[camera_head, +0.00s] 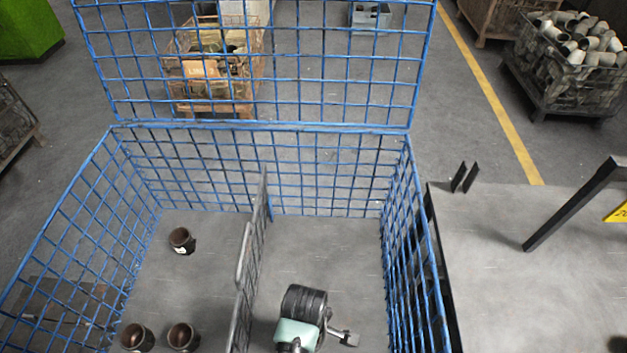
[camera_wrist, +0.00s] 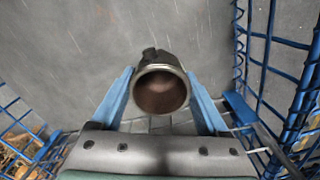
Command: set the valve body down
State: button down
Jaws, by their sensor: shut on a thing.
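The valve body (camera_wrist: 160,92), a short dark metal tube with a brownish open end and a small lug, shows in the wrist view. My gripper (camera_wrist: 159,74) is shut on it, with one blue finger on each side. In the head view, my wrist is over the right compartment of the blue wire cage (camera_head: 262,127), near the bottom of the picture. The valve body is hidden there under my arm. A gap between it and the grey floor cannot be judged.
A grey mesh divider (camera_head: 246,262) splits the cage, close to the left of my wrist. Three similar brown parts (camera_head: 181,240) stand in the left compartment. The right compartment's floor (camera_head: 325,250) is bare behind my wrist. A grey table (camera_head: 490,240) stands right of the cage.

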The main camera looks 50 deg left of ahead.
jog(key=shift+f+b, duration=0.5)
jog(key=shift+f, duration=2.7)
jog(key=shift+f, duration=0.2)
grip_release()
notch_tip(320, 180, up, 12)
jog(key=shift+r+p, duration=0.2)
jog(key=shift+p, duration=0.9)
